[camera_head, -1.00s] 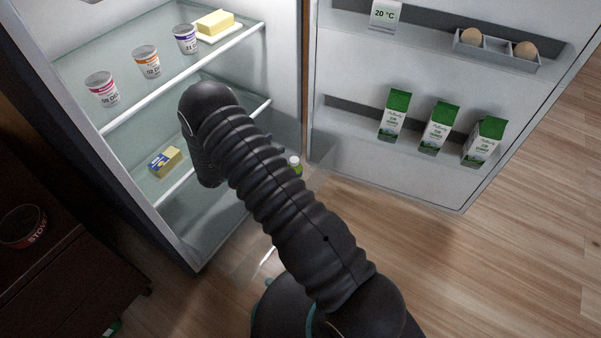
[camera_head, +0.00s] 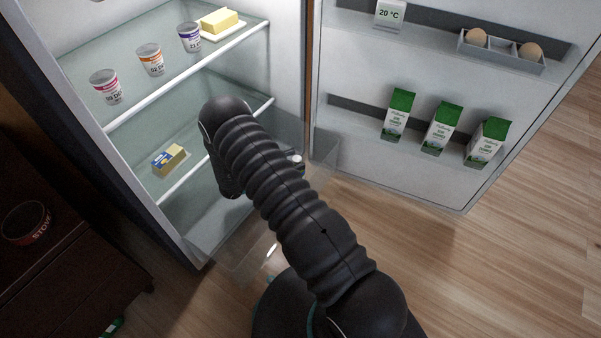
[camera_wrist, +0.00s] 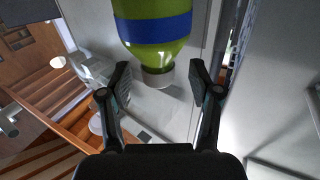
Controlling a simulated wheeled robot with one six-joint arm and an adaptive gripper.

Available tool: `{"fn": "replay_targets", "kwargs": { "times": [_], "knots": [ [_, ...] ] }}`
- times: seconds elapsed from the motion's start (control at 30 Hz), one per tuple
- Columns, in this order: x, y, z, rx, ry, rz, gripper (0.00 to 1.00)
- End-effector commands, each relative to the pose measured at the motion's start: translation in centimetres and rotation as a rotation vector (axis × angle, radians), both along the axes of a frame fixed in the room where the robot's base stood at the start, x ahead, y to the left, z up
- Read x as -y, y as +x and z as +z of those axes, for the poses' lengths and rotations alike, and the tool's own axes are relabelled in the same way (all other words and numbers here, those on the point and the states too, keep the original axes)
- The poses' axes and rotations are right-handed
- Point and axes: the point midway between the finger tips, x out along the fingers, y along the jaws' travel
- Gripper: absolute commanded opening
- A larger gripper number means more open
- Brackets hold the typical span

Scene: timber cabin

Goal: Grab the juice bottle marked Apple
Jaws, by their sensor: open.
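A green bottle (camera_wrist: 157,42) with a blue band and a pale cap hangs into the top of the wrist view, cap pointing down in the picture. No marking on it is readable, so I cannot tell whether it is the Apple juice. My gripper (camera_wrist: 160,74) is open, its two fingers on either side of the bottle's cap end and nothing clamped between them. In the head view only a whitish cap (camera_head: 296,158) shows beside my arm, which hides the rest of the bottle and my fingers.
The fridge stands open. Its upper glass shelf holds several cups (camera_head: 151,59) and butter (camera_head: 219,20); a boxed butter (camera_head: 169,159) lies lower. The door (camera_head: 350,164) at right carries green-topped cartons (camera_head: 441,128) and an egg tray (camera_head: 500,50). Wooden floor is clear at right.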

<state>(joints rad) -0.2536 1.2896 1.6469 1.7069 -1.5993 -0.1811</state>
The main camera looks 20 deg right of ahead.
Motion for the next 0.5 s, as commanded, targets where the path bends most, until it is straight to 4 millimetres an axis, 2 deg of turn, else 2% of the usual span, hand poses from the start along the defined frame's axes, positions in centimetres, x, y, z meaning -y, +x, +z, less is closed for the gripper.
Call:
{"fn": "replay_targets", "kwargs": {
  "times": [0.1, 0.33, 0.5],
  "knots": [
    [1.24, 0.1, 0.0, -0.001, 0.001, -0.001, 0.63],
    [1.36, 0.15, 0.0, -0.001, 0.001, 0.0, 0.63],
    [1.38, 0.15, 0.01, 0.0, 0.0, 0.0, 0.2]
  ]
}}
